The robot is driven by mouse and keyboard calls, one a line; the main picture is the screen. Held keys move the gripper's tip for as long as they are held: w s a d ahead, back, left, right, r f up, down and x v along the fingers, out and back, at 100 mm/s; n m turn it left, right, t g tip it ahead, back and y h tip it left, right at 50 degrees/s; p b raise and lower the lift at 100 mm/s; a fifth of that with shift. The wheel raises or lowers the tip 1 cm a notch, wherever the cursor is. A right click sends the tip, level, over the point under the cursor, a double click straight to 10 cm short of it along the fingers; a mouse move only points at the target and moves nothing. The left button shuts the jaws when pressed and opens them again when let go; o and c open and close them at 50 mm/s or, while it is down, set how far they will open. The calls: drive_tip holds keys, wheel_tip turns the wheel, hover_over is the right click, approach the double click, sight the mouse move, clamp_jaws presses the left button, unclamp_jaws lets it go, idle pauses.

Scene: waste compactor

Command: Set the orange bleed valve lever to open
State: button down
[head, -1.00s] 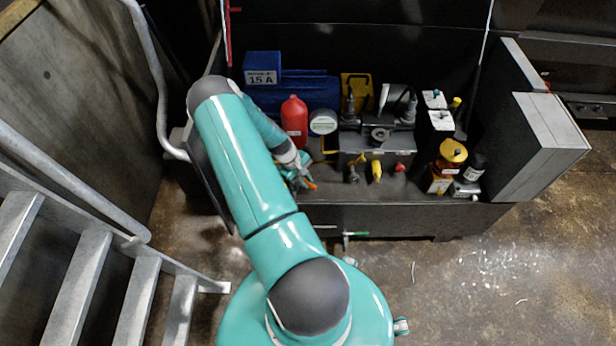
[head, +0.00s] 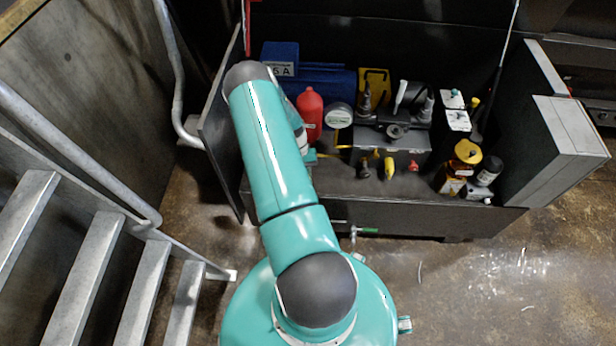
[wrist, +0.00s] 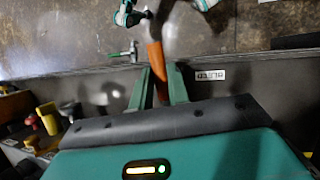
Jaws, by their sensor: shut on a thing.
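The orange bleed valve lever (wrist: 155,58) shows in the wrist view as a slim orange bar running up from between the fingers. My gripper (wrist: 159,80) has its two green fingers on either side of the lever, and is shut on it. The lever's pivot and valve body cannot be made out in the wrist view. In the head view my arm covers the lever and my gripper, at the left end of the dark bench (head: 440,218).
A green-handled valve (head: 363,230) sticks out from the bench front; it also shows in the wrist view (wrist: 122,53). A red bottle (head: 311,112), a yellow knob (head: 389,168) and amber bottles (head: 466,153) stand on the bench. Metal stairs (head: 95,270) are at left.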

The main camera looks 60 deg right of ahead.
drive_tip(key=shift+w+m, duration=0.2)
drive_tip(key=shift+m, duration=0.1)
drive_tip(key=c, duration=1.3)
unclamp_jaws()
drive_tip(key=shift+a, duration=0.1)
drive_tip(key=shift+c, duration=0.2)
drive_tip(key=shift+r, duration=0.1)
drive_tip(key=v, duration=1.3)
drive_tip(key=shift+d+r, duration=0.3)
